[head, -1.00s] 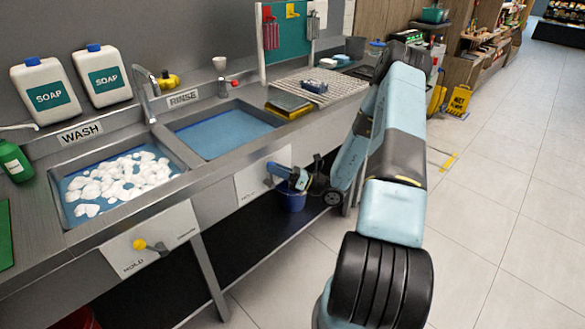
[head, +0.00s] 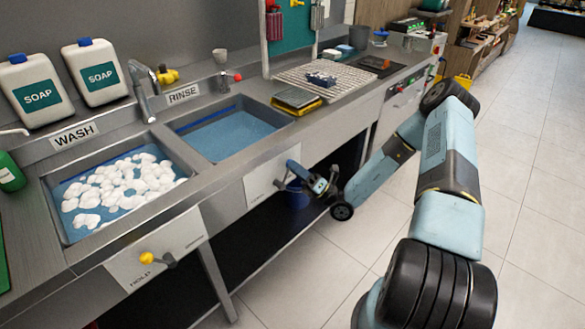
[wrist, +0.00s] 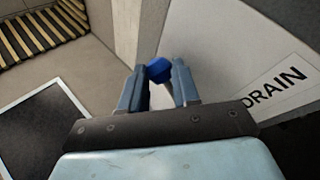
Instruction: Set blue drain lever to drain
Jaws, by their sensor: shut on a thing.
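The blue drain lever's knob (wrist: 159,69) shows between my fingertips in the wrist view. My gripper (wrist: 158,82) is shut on it, with one finger on each side. The lever's stem is mostly hidden by my gripper. A white panel with the word DRAIN (wrist: 275,84) lies to the right of the knob. In the head view, my gripper (head: 292,176) is at the white panel (head: 260,183) on the counter front below the rinse sink (head: 222,135). The lever cannot be clearly told from my fingers there.
A yellow lever (head: 147,258) sits on the panel marked HOLD below the foamy wash sink (head: 122,190). A blue bucket (head: 297,196) stands under the counter near my gripper. The counter edge runs just above it. Open tiled floor (head: 330,265) lies in front.

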